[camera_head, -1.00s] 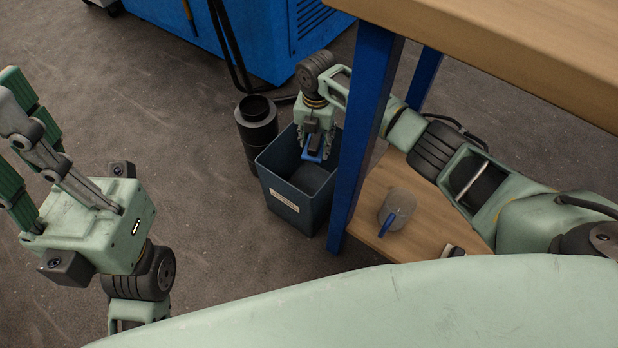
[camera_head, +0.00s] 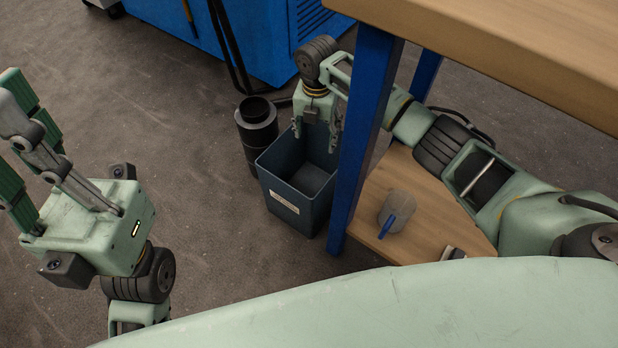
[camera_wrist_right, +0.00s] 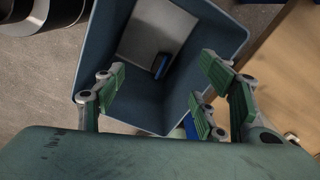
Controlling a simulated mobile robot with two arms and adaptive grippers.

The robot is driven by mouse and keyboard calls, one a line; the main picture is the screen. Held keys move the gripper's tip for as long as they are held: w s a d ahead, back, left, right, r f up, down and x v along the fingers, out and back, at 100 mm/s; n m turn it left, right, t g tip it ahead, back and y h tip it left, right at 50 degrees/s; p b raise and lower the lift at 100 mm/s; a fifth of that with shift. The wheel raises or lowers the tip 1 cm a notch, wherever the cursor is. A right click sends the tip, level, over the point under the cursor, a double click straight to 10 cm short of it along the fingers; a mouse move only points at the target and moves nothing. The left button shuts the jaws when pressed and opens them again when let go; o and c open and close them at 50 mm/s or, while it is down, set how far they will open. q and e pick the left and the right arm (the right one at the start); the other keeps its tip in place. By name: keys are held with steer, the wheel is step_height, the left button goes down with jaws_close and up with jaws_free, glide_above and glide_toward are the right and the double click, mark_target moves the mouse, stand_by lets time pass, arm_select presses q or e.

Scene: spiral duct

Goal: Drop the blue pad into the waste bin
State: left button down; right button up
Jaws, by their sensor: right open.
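The waste bin (camera_head: 292,205) is a dark blue-grey open box with a pale label, standing on the floor beside the blue table leg. My right gripper (camera_head: 315,135) is over the bin's opening, pointing down, its fingers spread and empty. In the right wrist view, the blue pad (camera_wrist_right: 160,66) lies inside the bin (camera_wrist_right: 95,55), on its pale bottom. The pad is apart from the fingers of my right gripper (camera_wrist_right: 163,82). The head view does not show the pad. My left gripper (camera_head: 14,122) is at the far left, its fingers apart and empty, far from the bin.
A blue table leg (camera_head: 362,130) stands right of the bin, under a wooden tabletop (camera_head: 500,45). A lower wooden shelf (camera_head: 375,190) holds a grey cylinder (camera_head: 397,208) with a blue handle. A black cylinder (camera_head: 257,125) stands behind the bin, and a blue cabinet (camera_head: 240,35) beyond it.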

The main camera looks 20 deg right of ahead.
step_height(320, 180, up, 8)
stand_by(0.6)
